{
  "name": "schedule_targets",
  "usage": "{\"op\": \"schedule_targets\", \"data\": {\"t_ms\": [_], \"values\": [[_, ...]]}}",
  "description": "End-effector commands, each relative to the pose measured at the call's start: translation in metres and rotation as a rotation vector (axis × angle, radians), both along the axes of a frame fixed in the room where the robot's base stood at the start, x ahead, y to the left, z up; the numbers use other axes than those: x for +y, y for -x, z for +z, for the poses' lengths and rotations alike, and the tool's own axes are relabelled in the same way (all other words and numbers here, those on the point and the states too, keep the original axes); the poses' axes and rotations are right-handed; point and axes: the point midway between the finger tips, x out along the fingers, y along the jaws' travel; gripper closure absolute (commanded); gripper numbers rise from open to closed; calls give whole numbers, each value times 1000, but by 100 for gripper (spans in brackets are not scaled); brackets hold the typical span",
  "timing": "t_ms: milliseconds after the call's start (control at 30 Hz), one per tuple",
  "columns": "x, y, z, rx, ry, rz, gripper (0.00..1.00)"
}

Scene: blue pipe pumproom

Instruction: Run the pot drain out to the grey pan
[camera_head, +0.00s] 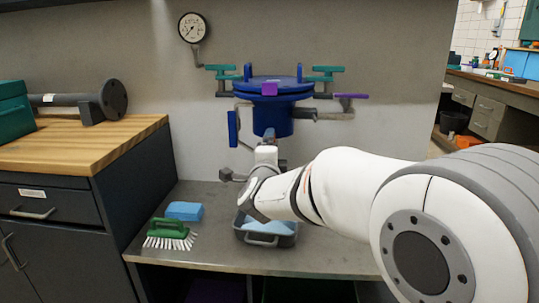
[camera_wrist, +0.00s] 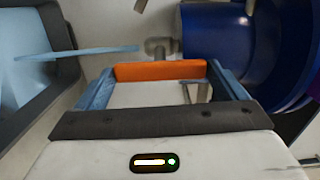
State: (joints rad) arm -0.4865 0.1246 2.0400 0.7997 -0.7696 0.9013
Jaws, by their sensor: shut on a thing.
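The blue pot (camera_head: 285,118) stands against the wall above the metal bench and shows at right in the wrist view (camera_wrist: 225,45). A grey drain fitting (camera_wrist: 160,46) sits beside it. A pale blue stream (camera_wrist: 75,52) runs from this fitting into the grey pan (camera_wrist: 62,88). The pan (camera_head: 265,240) is on the bench below and holds pale blue liquid. My gripper (camera_wrist: 160,72) is shut on an orange handle (camera_wrist: 158,71), which spans its two fingers. In the head view my gripper (camera_head: 266,143) is in front of the pot's lower part and hides the handle.
A green brush (camera_head: 168,232) and a blue sponge (camera_head: 184,211) lie left of the pan. Teal-handled side pipes (camera_head: 327,72) and a pressure gauge (camera_head: 193,28) are above. A wooden-topped cabinet (camera_head: 100,137) bounds the left.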

Motion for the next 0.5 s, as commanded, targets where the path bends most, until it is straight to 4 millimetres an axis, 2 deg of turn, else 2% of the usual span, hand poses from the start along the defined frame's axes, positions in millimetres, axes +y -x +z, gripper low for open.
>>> {"op": "schedule_targets", "data": {"t_ms": [67, 100, 200, 500], "values": [[1, 0, -2, 2, 6, 3, 31], [1, 0, -2, 2, 6, 3, 8], [1, 0, -1, 2, 4, 2, 0], [1, 5, 1, 1, 1, 2, 0]]}}
